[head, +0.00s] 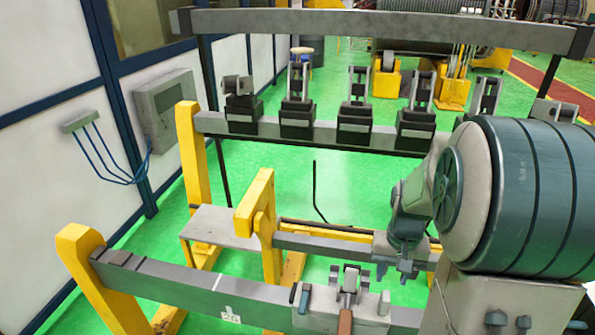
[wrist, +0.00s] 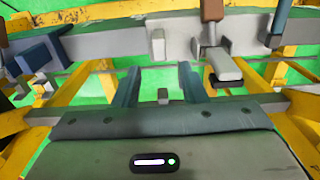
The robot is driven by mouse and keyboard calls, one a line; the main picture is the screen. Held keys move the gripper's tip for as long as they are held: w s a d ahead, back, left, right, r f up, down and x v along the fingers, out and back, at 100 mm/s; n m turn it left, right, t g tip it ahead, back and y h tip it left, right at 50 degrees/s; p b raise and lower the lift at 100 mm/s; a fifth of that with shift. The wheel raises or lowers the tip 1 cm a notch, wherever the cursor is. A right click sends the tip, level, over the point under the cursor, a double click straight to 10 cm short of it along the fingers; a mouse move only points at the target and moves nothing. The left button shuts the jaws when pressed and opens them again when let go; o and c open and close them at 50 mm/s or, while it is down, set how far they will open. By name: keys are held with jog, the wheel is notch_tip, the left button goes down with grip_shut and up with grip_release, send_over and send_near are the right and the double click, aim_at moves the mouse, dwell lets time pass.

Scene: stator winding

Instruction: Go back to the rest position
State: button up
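My gripper (wrist: 160,85) shows in the wrist view with its two blue-grey fingers apart and only a gap between them, so it is open and empty. Its grey body with a small lit display fills the bottom of that view. In the head view the gripper (head: 394,268) appears at the end of my arm, right of centre, with its fingers pointing down near the front beam. A metal clamp with a brown handle (head: 346,322) sits on that beam, left of the gripper. The clamp (wrist: 218,58) lies ahead and right of the fingers in the wrist view.
The front grey beam (head: 190,287) rests on yellow supports (head: 100,280). A rear beam (head: 270,130) carries several dark-based clamps. A grey platform (head: 215,226) stands left of centre. Green floor shows between the beams.

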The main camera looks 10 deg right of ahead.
jog(key=s+a+r+n+t, duration=0.3)
jog(key=s+a+r, duration=0.7)
jog(key=s+a, duration=0.1)
jog(key=shift+r+n+t, duration=0.3)
